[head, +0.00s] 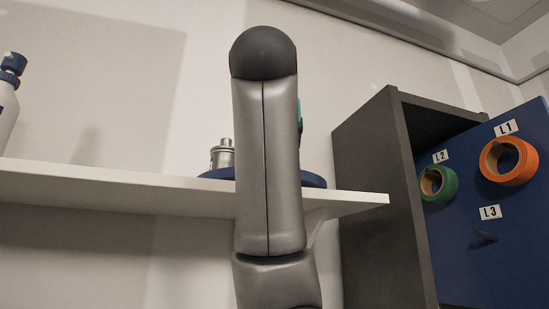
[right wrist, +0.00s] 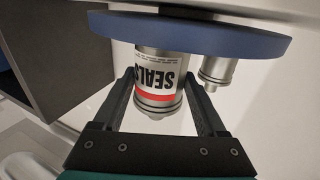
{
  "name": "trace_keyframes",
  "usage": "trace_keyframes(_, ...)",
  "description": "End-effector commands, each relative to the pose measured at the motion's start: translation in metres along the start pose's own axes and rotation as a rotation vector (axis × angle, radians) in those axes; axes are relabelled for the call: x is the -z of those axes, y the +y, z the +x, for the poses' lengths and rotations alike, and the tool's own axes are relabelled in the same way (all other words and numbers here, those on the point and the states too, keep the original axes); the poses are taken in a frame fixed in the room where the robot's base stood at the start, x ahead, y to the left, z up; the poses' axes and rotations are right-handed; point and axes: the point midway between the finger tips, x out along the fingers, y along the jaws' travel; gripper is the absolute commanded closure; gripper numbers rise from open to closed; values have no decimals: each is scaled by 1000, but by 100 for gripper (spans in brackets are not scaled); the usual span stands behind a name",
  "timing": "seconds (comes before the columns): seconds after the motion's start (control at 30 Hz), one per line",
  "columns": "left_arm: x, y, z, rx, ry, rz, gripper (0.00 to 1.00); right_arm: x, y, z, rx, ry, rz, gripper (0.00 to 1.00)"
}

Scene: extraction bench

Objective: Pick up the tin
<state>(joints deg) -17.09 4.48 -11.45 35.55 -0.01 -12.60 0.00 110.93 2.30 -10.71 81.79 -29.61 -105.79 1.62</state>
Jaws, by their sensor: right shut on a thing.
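The tin (right wrist: 158,75), a metal can with a white label reading SEALS and a red band, shows upside down in the right wrist view. Its base is at the blue round tray (right wrist: 225,38); I cannot tell whether they touch. My right gripper (right wrist: 160,88) is shut on the tin, with one dark finger on each side. In the head view my right arm hides the tin, and only parts of the blue tray (head: 315,180) show on the white shelf. My left gripper is in neither view.
A smaller metal container (right wrist: 214,70) stands on the tray beside the tin, also in the head view (head: 222,157). A blue-capped bottle (head: 7,105) stands far left on the shelf (head: 110,182). A dark cabinet (head: 372,190) and blue panel with orange (head: 527,163) and green (head: 450,185) rings are right.

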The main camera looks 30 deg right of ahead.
Motion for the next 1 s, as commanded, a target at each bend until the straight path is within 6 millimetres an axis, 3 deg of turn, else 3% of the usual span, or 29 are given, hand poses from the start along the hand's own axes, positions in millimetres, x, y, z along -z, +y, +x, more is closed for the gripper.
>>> trace_keyframes(0.07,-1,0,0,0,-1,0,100,0,0,0,0,1,0,47)
trace_keyframes(0.53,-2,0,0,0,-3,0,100,0,0,-1,1,1,0,100)
trace_keyframes(1.0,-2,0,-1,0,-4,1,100,3,0,-1,1,7,1,100)
